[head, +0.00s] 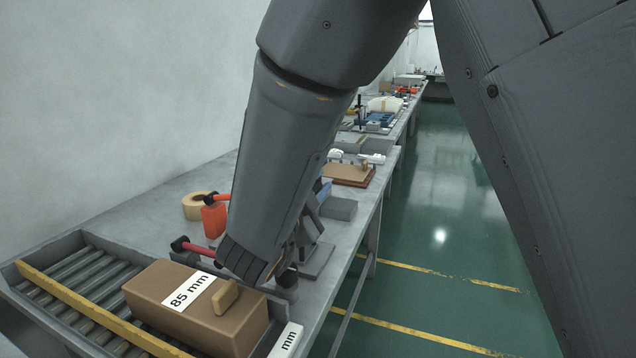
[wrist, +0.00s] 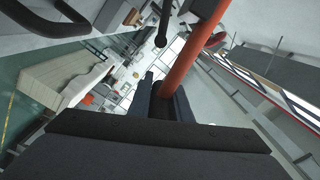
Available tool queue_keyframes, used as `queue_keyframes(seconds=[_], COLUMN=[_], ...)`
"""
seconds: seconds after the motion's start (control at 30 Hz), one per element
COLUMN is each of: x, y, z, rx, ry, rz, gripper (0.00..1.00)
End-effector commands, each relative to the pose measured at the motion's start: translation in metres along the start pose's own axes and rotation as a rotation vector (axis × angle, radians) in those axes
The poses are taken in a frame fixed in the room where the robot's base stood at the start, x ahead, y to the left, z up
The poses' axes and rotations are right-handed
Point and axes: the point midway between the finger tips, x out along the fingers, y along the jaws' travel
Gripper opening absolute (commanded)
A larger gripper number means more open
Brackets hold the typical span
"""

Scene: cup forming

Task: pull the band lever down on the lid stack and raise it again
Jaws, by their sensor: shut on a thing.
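In the wrist view a red-orange lever bar (wrist: 193,55) runs from the top edge down between the two dark fingers of my gripper (wrist: 163,98). The fingers are shut on this bar. In the head view my own forearm covers the gripper and the held part. A red bar with a dark end (head: 194,248) shows left of my forearm; I cannot tell whether it is the same lever. The lid stack is not clearly visible; my arm hides most of that area.
A brown box marked 85 mm (head: 170,290) lies on a roller conveyor (head: 62,268) in the left foreground. An orange container (head: 214,219) and a tan tape roll (head: 194,206) stand beside my forearm. A grey block (head: 339,208) is right of it. The green floor (head: 440,220) is clear.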

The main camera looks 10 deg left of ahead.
Motion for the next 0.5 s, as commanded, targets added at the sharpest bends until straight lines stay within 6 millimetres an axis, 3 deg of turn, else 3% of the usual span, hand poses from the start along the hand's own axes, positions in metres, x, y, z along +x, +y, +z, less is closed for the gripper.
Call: queue_keyframes(seconds=[0.1, 0.13, 0.23, 0.5], x=[-0.0003, -0.0003, -0.0002, 0.0007], y=[0.0000, 0.0000, 0.0001, 0.0002], z=[0.0020, 0.0020, 0.0016, -0.0002], rx=[-0.003, -0.003, -0.003, -0.002], ry=[-0.005, -0.005, -0.004, -0.001], rz=[-0.001, -0.001, -0.001, 0.001], gripper=[0.00, 0.19, 0.36, 0.36])
